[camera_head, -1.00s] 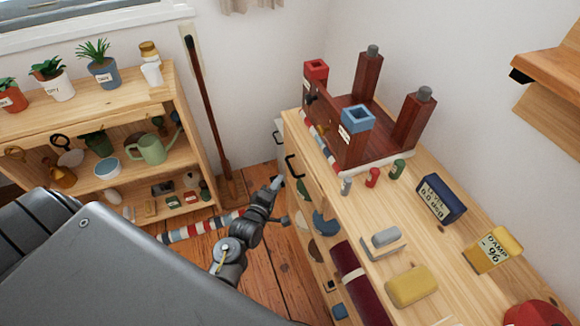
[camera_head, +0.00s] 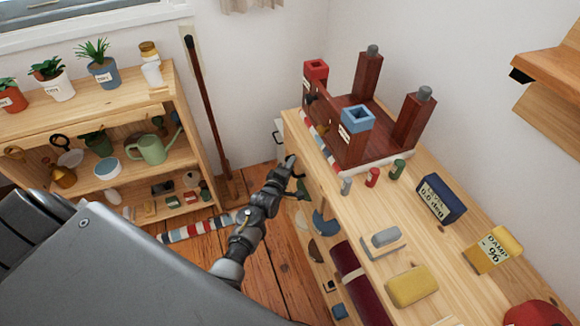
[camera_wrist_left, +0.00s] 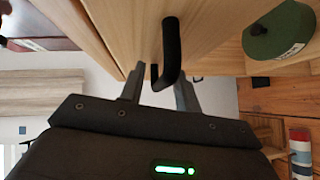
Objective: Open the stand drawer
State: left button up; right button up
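The wooden stand (camera_head: 440,245) runs along the right side of the head view, with its front facing left. My left gripper (camera_head: 291,172) is at the upper part of that front, near its far end, and covers the black drawer handle in this view. In the left wrist view the dark bar handle (camera_wrist_left: 172,45) stands out from the pale wood drawer front (camera_wrist_left: 215,22). My left gripper (camera_wrist_left: 159,75) is open there, with one finger on each side of the handle's end. I cannot tell whether either finger touches it. My right gripper is not in view.
A dark red wooden frame (camera_head: 352,155) and several small tools stand on the stand top. Lower open shelves hold a maroon roll (camera_head: 355,280). A plant shelf (camera_head: 120,110) is at the left, with a striped roll (camera_head: 200,226) on the floor. A long-handled tool leans nearby.

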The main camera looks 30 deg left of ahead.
pick_arm(q)
grip_shut()
jog(key=s+a+p, duration=0.6)
jog(key=s+a, duration=0.8)
jog(key=s, duration=0.2)
jog(key=shift+s+a, duration=0.3)
jog(key=shift+a, duration=0.1)
jog(key=shift+f, duration=0.1)
grip_release()
jog(key=shift+d, duration=0.1)
